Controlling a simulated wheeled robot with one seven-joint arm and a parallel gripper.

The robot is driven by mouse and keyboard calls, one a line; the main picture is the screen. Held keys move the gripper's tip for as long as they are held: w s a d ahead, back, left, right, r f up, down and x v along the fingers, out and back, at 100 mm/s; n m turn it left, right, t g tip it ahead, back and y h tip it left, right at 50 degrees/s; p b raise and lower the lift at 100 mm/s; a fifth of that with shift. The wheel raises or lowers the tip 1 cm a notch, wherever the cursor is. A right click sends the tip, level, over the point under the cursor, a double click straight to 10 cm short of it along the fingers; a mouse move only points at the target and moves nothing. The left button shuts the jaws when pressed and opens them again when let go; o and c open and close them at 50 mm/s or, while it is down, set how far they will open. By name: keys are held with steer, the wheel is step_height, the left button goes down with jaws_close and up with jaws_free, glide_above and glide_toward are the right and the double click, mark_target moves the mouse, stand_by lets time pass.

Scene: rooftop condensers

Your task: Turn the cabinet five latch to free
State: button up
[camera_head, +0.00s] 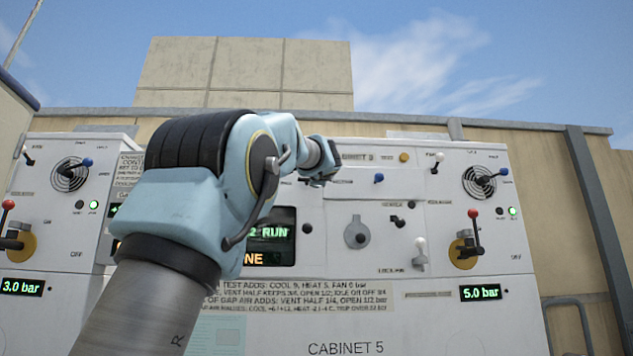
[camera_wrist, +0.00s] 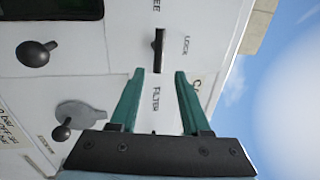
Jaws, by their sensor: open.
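The latch (camera_wrist: 158,50) is a slim dark handle on the white panel of cabinet five (camera_head: 330,318). In the wrist view it lies along the picture's up-down line. The word LOCK is to its right, a cut-off word ending in EE is above it, and FILTER is below it. My gripper (camera_wrist: 157,73) is open, with its teal fingers on either side of the line below the latch. The fingertips look just short of it; I cannot tell the depth gap. In the head view my gripper (camera_head: 320,177) is at the upper panel, and the latch cannot be made out there.
A black knob (camera_wrist: 37,53) and a round grey plate with a knob (camera_wrist: 82,115) are left of my gripper in the wrist view. The head view shows a red-tipped lever (camera_head: 473,225), a blue-tipped lever (camera_head: 503,172) and a white-tipped switch (camera_head: 420,252) on the panel's right.

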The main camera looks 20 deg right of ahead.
steer(key=b+v, duration=0.2)
steer(key=v, duration=0.4)
stand_by(0.4)
steer(key=w+a+f+n+g+y+p, duration=0.1)
steer(key=w+a+f+n+g+p, duration=0.15)
steer(key=f, duration=0.85)
steer(key=w+a+f+n+g+y+p, duration=0.1)
steer(key=w+a+f+n+g, duration=0.2)
steer(key=f, duration=0.7)
steer(key=s+a+f+n+g+y+p, duration=0.1)
steer(key=a+f+n+g, duration=0.1)
steer(key=a+f, duration=0.45)
steer(key=s+a+f+n+g+y+p, duration=0.1)
steer(key=a+f+g+p, duration=0.15)
steer(key=f, duration=0.75)
steer(key=s+a+f+n+g+p, duration=0.2)
steer(key=s+a+f+n+g, duration=0.2)
steer(key=s+f, duration=0.7)
steer(key=s+a+f+n+g+p, duration=0.2)
steer(key=s+a+f+n+g, duration=0.2)
steer(key=s+f, duration=0.7)
steer(key=s+a+n, duration=0.2)
steer(key=s+a, duration=0.1)
steer(key=a, duration=0.1)
steer(key=shift+n, duration=0.35)
steer(key=shift+a+r, duration=0.1)
steer(key=shift+a, duration=0.05)
